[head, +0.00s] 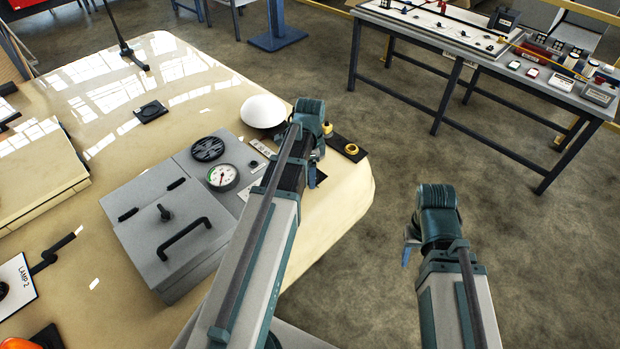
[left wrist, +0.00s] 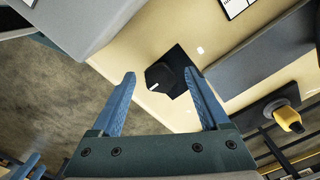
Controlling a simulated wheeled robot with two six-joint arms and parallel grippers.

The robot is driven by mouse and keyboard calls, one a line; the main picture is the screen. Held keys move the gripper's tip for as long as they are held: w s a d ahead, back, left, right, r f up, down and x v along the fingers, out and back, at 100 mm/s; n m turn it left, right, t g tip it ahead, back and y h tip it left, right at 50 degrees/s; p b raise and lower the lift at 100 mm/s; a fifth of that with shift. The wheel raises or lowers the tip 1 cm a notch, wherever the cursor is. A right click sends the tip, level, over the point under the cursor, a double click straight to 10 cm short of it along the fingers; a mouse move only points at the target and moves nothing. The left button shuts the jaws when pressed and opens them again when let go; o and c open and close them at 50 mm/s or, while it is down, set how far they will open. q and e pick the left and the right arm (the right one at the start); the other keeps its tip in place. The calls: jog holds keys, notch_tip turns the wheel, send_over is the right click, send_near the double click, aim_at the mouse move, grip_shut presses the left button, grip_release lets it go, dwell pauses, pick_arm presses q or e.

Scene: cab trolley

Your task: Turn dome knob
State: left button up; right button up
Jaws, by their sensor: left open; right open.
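A black knob (left wrist: 158,76) with a white pointer line sits on a black square plate (left wrist: 178,58) on the cream panel in the left wrist view. My left gripper (left wrist: 160,74) is open, its blue fingers on either side of the knob in the picture; I cannot tell whether they touch it. In the head view my left arm mostly hides the knob and its own fingers. A white dome (head: 263,111) stands on the panel just left of that wrist. My right gripper (head: 407,250) hangs over the floor, right of the panel, fingers mostly hidden, apart from everything.
A grey box (head: 170,225) with a handle and a round gauge (head: 222,176) are to the left. A workbench (head: 450,42) stands beyond open floor.

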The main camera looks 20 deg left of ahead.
pick_arm(q)
grip_shut()
dwell(0.5)
jog(key=shift+n, duration=0.4)
jog(key=n, duration=0.4)
jog(key=shift+s+d, duration=0.1)
jog(key=n, duration=0.5)
jog(key=shift+d, duration=0.1)
jog(key=n, duration=0.5)
jog(key=shift+d+n, duration=0.15)
jog(key=shift+n, duration=0.25)
jog(key=shift+d+n, duration=0.1)
jog(key=shift+n, duration=2.1)
